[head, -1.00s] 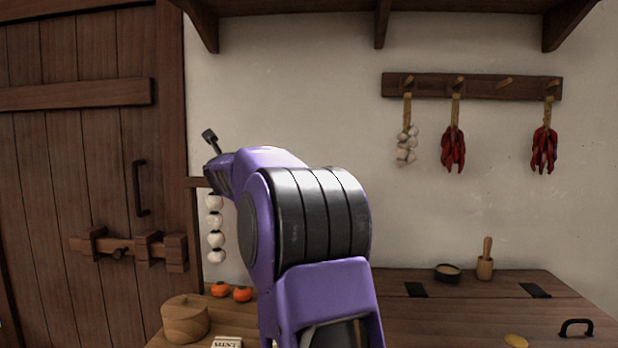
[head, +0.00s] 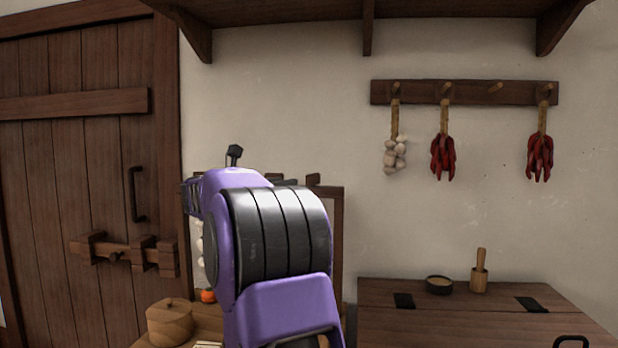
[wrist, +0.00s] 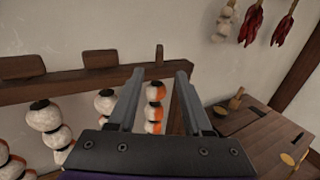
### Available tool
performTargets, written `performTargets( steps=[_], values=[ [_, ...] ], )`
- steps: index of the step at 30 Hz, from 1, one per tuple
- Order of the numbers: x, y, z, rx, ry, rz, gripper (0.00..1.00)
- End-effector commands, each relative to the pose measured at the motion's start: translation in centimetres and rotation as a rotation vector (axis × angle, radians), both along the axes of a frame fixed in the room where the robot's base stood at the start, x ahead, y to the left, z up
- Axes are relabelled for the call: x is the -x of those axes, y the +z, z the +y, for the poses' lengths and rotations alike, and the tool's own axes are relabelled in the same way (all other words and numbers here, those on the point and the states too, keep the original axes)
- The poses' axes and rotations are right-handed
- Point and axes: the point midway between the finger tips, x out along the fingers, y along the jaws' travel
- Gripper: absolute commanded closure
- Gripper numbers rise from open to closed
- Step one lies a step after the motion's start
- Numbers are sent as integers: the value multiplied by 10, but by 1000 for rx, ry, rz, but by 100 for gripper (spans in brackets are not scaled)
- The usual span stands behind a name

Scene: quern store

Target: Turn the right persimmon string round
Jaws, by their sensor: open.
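The right persimmon string (wrist: 155,110) hangs from a dark wooden rack (wrist: 75,82). It shows white and orange sides, and I see it between my fingers in the wrist view. My gripper (wrist: 158,88) is open and empty, its fingertips near the rack's bar; I cannot tell the gap in depth. A middle string (wrist: 105,103) and a left string (wrist: 50,128) look mostly white. In the head view the rack (head: 328,190) shows behind my arm, which hides most of the strings and my fingers.
A lidded wooden pot (head: 170,322) stands at the lower left by an orange fruit (head: 208,296). A chest (head: 450,295) at right bears a bowl (head: 439,285) and a mortar (head: 479,279). Garlic (head: 395,155) and red chillies (head: 443,157) hang on the wall. A door (head: 80,180) is at left.

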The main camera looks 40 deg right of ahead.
Motion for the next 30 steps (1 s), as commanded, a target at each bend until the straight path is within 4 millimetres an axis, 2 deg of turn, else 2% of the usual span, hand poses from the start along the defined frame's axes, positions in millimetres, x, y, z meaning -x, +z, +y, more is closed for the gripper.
performTargets(
  steps=[1, 9, 15, 21, 30],
  values=[
    [-2, 0, -13, -1, -4, 1, 50],
    [-14, 1, -70, -1, -2, 1, 50],
    [-21, 1, -102, 0, 0, 0, 50],
    [-24, 0, -117, 0, 1, 0, 50],
    [-24, 0, -119, 0, 2, 0, 50]
  ],
)
